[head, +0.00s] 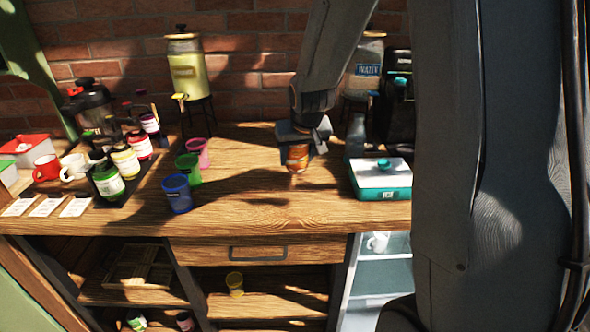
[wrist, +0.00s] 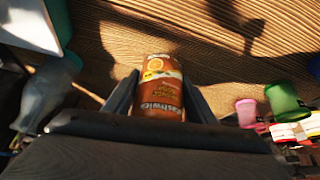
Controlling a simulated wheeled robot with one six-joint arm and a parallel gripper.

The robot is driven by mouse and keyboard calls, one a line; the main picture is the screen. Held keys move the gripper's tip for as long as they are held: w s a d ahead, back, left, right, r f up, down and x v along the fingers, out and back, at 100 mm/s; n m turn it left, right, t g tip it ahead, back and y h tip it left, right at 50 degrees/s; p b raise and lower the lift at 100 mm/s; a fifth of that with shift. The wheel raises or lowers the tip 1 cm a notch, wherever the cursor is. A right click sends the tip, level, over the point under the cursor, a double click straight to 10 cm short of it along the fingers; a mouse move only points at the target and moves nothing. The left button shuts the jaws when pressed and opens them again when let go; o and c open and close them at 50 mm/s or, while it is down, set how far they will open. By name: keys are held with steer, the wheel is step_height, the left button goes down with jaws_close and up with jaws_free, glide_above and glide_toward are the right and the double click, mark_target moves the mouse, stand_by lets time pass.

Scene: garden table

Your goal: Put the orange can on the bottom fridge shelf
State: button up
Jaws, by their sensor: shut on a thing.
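The orange can (head: 297,157) is held between the fingers of my gripper (head: 304,150), over the wooden tabletop right of the middle. In the wrist view the orange can (wrist: 158,95) sits between the two dark fingers, its label with an orange slice facing the camera. My gripper (wrist: 160,98) is shut on it. In the head view the can seems a little above the table, but the exact gap is hard to tell. The fridge (head: 378,270) is below the tabletop at the right, with pale shelves showing. My arm hides its right part, and its bottom shelf is not clear.
A teal and white box (head: 381,178) stands on the table above the fridge. Blue (head: 176,193), green (head: 188,168) and pink (head: 198,152) cups stand left of my gripper. A white mug (head: 378,241) is in the fridge. A yellow cup (head: 235,283) is on the wooden shelf below.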

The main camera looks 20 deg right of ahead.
mark_target(297, 169)
steer(key=shift+f+b, duration=0.6)
steer(key=shift+f, duration=1.55)
steer(key=shift+f, duration=0.1)
steer(key=o, duration=1.3)
steer(key=shift+o, duration=0.2)
